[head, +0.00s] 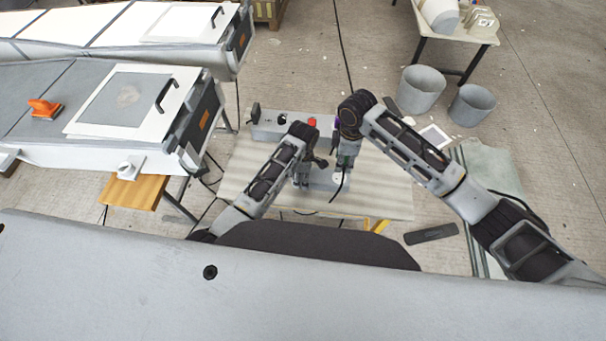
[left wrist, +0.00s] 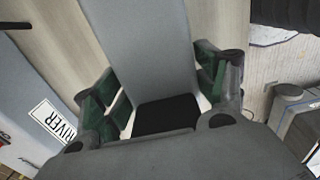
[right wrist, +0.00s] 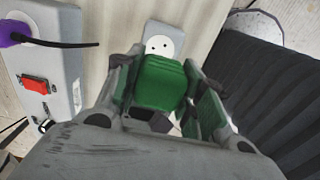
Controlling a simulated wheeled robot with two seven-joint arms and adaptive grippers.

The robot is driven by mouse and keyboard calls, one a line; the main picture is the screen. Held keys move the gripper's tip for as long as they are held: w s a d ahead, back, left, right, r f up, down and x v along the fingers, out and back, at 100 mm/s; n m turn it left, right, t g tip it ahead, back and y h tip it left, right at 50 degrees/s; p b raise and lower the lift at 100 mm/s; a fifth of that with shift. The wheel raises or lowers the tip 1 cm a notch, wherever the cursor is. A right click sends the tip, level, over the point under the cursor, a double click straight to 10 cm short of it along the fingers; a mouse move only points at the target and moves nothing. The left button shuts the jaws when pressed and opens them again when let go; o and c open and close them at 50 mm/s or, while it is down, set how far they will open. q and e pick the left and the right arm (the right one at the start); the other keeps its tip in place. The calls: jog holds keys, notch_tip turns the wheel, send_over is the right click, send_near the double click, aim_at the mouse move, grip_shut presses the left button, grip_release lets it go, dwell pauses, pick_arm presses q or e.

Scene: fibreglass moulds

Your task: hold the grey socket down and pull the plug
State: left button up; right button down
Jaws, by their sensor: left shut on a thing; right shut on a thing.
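The grey socket (head: 322,183) is a long block on the worktable. It runs between the fingers of my left gripper (left wrist: 165,95), which is shut on it. Its white round face with two holes (right wrist: 161,46) is uncovered in the right wrist view. My right gripper (right wrist: 165,95) is shut on a ribbed green plug (right wrist: 160,80). The plug appears clear of the socket face, though the exact gap is hard to judge. In the head view my right gripper (head: 344,163) is just right of the left one (head: 301,180), with a black cord hanging below it.
A grey driver box (head: 268,124) with a red switch stands at the back of the worktable (head: 390,190). A purple plug (right wrist: 14,32) with a black cable sits on it. Moulds (head: 100,90) are at the left, two grey buckets (head: 421,88) at the right. The table's right side is clear.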

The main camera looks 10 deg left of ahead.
pick_arm(q)
jog(key=shift+f, duration=0.15)
pick_arm(e)
jog(key=shift+r, duration=1.3)
pick_arm(q)
jog(key=o, duration=1.5)
jog(key=shift+o, duration=0.2)
jog(key=shift+r, duration=3.8)
